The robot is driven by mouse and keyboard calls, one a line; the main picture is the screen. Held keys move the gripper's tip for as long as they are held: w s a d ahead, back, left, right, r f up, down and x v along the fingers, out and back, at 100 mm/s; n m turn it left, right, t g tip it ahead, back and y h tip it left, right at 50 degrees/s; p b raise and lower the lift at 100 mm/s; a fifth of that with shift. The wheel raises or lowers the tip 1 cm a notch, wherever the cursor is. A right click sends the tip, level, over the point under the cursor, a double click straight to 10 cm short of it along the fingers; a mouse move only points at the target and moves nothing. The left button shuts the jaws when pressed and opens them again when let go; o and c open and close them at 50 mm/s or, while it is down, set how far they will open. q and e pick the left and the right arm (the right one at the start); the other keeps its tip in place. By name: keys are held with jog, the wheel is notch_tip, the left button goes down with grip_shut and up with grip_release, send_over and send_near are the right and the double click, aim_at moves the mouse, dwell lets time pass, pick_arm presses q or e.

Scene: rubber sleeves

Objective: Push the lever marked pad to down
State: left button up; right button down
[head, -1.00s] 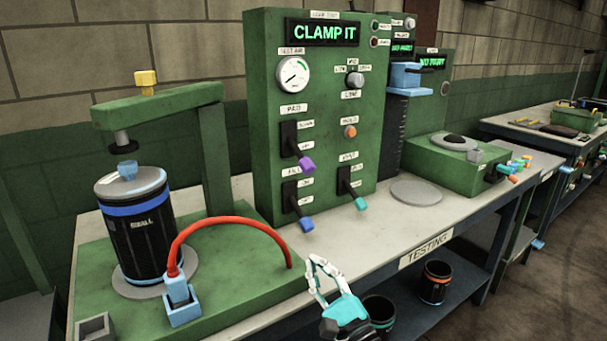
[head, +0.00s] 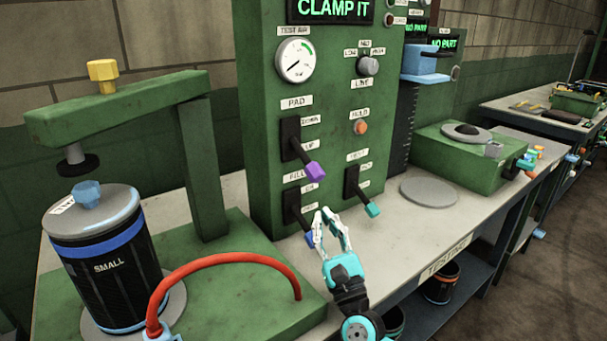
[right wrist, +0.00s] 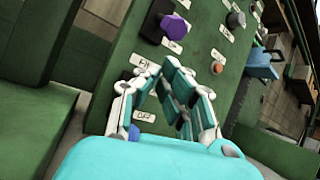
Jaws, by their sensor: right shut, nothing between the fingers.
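The PAD lever has a purple knob (head: 315,170) on the front of the green panel (head: 262,110) in the head view. It sticks out at the lower end of its black slot, near the UP label, with the DOWN label above. The purple knob also shows at the top of the right wrist view (right wrist: 177,27). My right gripper (head: 330,217) is shut and empty, below and slightly right of this knob, apart from it. In the right wrist view its fingers (right wrist: 160,75) point up toward the panel. My left gripper is out of view.
The FILL lever's blue knob (head: 309,239) is partly hidden behind my right gripper. The TEST lever's teal knob (head: 373,209) sticks out close on the right. A red hose (head: 230,258) arches left of my arm. A black can (head: 108,270) stands under the green press arm (head: 120,100).

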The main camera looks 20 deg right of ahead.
aim_at(304, 158)
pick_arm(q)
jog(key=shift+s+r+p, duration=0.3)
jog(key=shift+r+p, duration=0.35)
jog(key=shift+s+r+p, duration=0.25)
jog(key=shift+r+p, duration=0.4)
pick_arm(e)
jog(key=x, duration=0.9)
jog(key=shift+w+r, duration=0.25)
jog(key=shift+r, duration=0.15)
